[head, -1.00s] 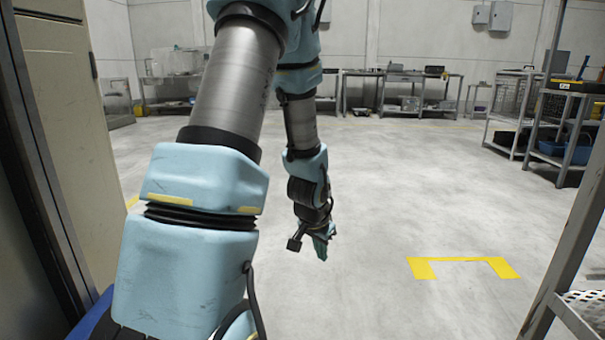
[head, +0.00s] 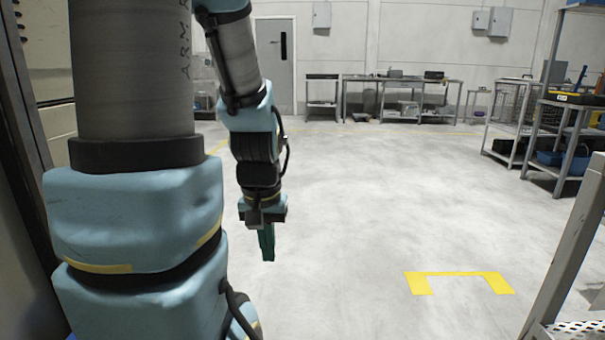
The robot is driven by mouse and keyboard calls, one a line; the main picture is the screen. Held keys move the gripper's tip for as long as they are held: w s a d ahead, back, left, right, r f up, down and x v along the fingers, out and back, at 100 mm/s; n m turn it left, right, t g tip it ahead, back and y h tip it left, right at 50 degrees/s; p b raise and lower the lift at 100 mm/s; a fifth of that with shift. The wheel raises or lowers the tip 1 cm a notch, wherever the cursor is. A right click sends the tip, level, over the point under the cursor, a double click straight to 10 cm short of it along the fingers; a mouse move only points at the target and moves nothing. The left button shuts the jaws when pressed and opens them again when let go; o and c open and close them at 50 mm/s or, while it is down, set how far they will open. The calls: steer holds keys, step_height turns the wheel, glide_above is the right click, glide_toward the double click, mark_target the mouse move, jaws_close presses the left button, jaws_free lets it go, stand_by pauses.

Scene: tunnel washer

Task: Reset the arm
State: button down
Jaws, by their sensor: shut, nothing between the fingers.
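My arm stands large at the left of the head view, in pale blue and grey. Its forearm hangs down near the middle of the picture. My gripper (head: 266,243) points down at the end of it, above the bare floor. Its green fingers are together, with nothing seen between them. The gripper touches nothing in view.
A tall beige and dark frame (head: 25,160) stands close on the left. A grey metal post (head: 575,225) stands close on the right. Racks (head: 565,145) stand at the right and a workbench (head: 405,85) at the back. The floor around the yellow marking (head: 460,275) is clear.

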step_height(320, 180, up, 29)
steer(key=p, duration=2.7)
steer(key=shift+r, duration=0.2)
steer(key=shift+d, duration=0.1)
